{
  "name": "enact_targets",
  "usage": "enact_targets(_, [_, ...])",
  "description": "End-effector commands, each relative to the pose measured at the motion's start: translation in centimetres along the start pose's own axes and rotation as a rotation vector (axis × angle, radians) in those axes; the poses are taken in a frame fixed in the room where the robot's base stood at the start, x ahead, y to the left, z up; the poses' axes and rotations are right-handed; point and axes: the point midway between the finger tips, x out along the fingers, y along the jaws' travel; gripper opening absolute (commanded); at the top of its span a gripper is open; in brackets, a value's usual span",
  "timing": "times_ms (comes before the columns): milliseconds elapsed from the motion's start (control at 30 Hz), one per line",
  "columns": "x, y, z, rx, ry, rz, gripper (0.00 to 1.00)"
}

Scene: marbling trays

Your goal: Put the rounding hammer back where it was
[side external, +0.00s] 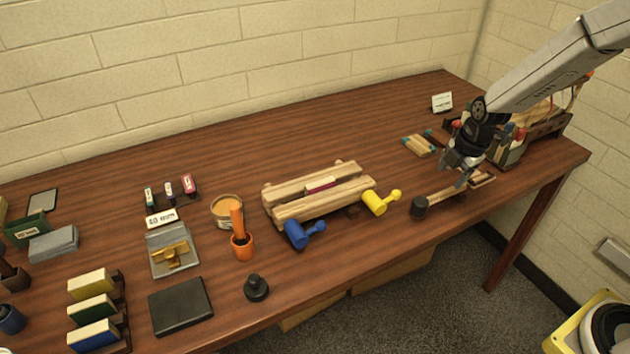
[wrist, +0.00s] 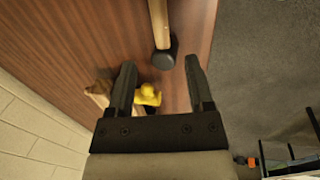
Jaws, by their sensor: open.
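The hammer (side external: 419,207) has a dark cylindrical head and a pale wooden handle. It lies near the right front edge of the table, head to the left, handle running right. In the wrist view the hammer head (wrist: 164,57) shows just beyond and between the fingertips, its handle leaving the top of the picture. My gripper (side external: 462,180) is over the handle in the side view, and my fingers partly cover it. In the wrist view my gripper (wrist: 158,66) is open, with nothing clearly held. I cannot tell whether a finger touches the hammer.
Small coloured sticks (side external: 419,145) lie behind my gripper. A loaded box (side external: 510,150) stands at the right end. The front edge is close to the hammer.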

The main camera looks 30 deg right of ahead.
Motion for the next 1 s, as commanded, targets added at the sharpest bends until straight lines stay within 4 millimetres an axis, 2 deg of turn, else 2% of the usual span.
enact_targets(100, [-1.2, 0.0, 0.0, 0.001, 0.000, 0.001, 0.67])
enact_targets(300, [-2.2, 0.0, 0.0, 0.002, 0.000, 0.000, 0.67])
enact_targets(1000, [-2.4, -0.1, -0.1, 0.009, 0.000, 0.000, 0.67])
